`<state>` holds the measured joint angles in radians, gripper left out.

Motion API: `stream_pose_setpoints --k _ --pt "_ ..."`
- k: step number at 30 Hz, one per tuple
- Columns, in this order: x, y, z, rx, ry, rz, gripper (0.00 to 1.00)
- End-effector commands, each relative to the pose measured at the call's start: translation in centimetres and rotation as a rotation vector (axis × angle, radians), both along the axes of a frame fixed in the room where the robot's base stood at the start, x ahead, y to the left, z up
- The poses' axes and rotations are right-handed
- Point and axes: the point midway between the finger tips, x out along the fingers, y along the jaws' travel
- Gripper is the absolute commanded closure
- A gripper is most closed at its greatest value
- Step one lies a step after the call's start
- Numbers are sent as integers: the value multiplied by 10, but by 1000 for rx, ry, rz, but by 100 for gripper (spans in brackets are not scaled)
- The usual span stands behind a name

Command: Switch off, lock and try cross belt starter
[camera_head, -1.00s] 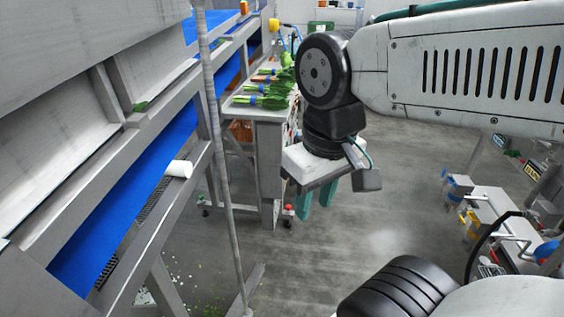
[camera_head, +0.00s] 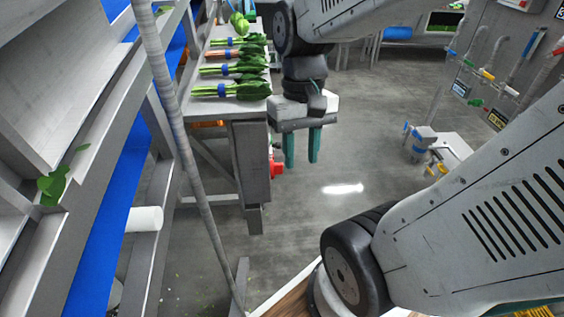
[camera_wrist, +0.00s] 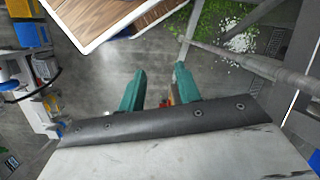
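My gripper (camera_head: 302,148) hangs with its two teal fingers apart, with nothing seen between them. It is to the right of the grey bench end. The fingers also show apart in the wrist view (camera_wrist: 160,90). A small red part (camera_head: 277,163) shows at the right side of the bench end, left of and lower in the picture than the fingers. I cannot tell whether it belongs to the cross belt starter. No starter face, switch label or padlock can be made out. In the wrist view a small red-orange spot shows beyond the fingers, too small to name.
Bunched greens with blue bands (camera_head: 229,90) lie on the bench. A blue belt (camera_head: 122,190) in a grey frame and a slanting pole (camera_head: 168,105) stand at left. Pipes with coloured valves (camera_head: 487,75) are at right. A grey floor stretch (camera_head: 370,150) is clear.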

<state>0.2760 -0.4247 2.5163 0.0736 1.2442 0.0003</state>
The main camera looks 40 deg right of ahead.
Motion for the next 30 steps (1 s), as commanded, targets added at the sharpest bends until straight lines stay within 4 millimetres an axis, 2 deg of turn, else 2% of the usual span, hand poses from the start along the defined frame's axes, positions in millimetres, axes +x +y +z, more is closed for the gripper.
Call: stream_pose_setpoints --k 1,6,15,24,30 --pt "4 -9 -12 40 60 -66 67" --pt "18 -29 -45 199 218 -276 67" --pt "43 -63 -109 553 443 -679 67" --pt "72 -108 -181 982 586 -1111 67" --pt "95 -139 -221 1249 606 -1345 67"
